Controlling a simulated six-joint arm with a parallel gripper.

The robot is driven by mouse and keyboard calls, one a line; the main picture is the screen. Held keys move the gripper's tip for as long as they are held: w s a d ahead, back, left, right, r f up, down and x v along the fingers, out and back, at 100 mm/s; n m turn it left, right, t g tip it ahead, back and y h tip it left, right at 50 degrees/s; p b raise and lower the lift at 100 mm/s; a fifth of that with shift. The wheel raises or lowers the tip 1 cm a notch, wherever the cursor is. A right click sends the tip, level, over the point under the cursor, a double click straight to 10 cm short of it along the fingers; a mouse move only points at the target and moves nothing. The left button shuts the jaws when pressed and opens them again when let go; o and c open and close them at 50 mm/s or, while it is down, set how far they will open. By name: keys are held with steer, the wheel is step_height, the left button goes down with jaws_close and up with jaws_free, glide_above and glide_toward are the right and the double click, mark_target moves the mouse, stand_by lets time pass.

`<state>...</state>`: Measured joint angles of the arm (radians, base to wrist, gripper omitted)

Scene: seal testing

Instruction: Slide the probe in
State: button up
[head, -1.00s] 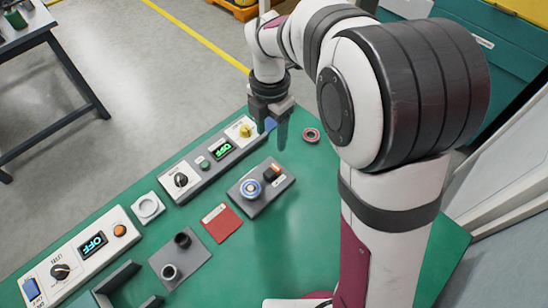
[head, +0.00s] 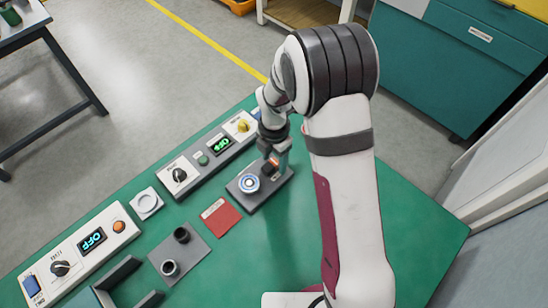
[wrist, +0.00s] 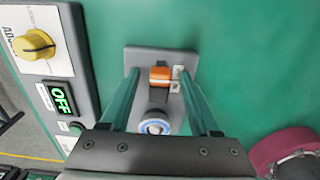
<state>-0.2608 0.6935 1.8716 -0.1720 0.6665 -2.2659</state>
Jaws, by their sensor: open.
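The probe seems to be the small orange-and-black piece (head: 271,166) standing in the grey block (head: 257,198), next to a round blue-and-white ringed socket (head: 249,183). In the wrist view the orange top (wrist: 160,76) shows between my fingers, with the socket (wrist: 155,123) nearer the gripper body. My gripper (wrist: 160,76) is open, one finger on each side of the orange piece. I cannot tell whether they touch it. In the head view my gripper (head: 274,156) is low over the block's far end and partly hides it.
A grey control box (head: 207,163) with a yellow knob and a display reading OFF runs beside the block. Green table is clear at right.

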jaws_close()
